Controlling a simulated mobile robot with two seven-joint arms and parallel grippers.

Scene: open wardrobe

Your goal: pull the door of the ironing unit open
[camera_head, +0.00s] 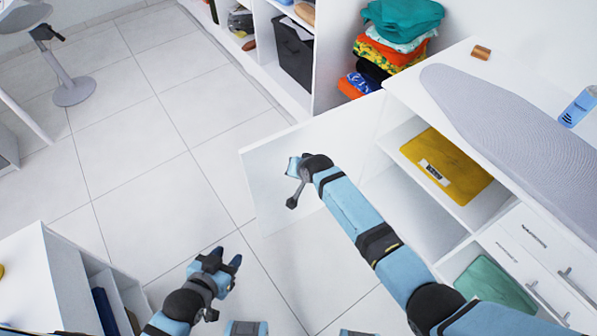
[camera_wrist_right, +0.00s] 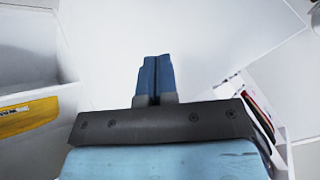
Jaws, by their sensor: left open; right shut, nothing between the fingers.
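The white door (camera_head: 265,190) of the ironing unit (camera_head: 460,60) stands swung out from the cabinet, and its inner face shows in the head view. The compartment behind it (camera_head: 415,215) is exposed. My right arm reaches across the opening. My right gripper (camera_head: 293,167) is shut and empty in front of the door's inner face, near its free edge; I cannot tell whether it touches. In the right wrist view its blue fingers (camera_wrist_right: 155,78) are closed together before a white surface. My left gripper (camera_head: 231,263) is open and empty, low over the floor, apart from the door.
A grey ironing board (camera_head: 500,115) and a blue bottle (camera_head: 578,107) are on the unit's top. A yellow folded cloth (camera_head: 445,165) lies on its shelf. A low white cabinet (camera_head: 40,280) stands at lower left. The tiled floor (camera_head: 150,150) left of the door is clear.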

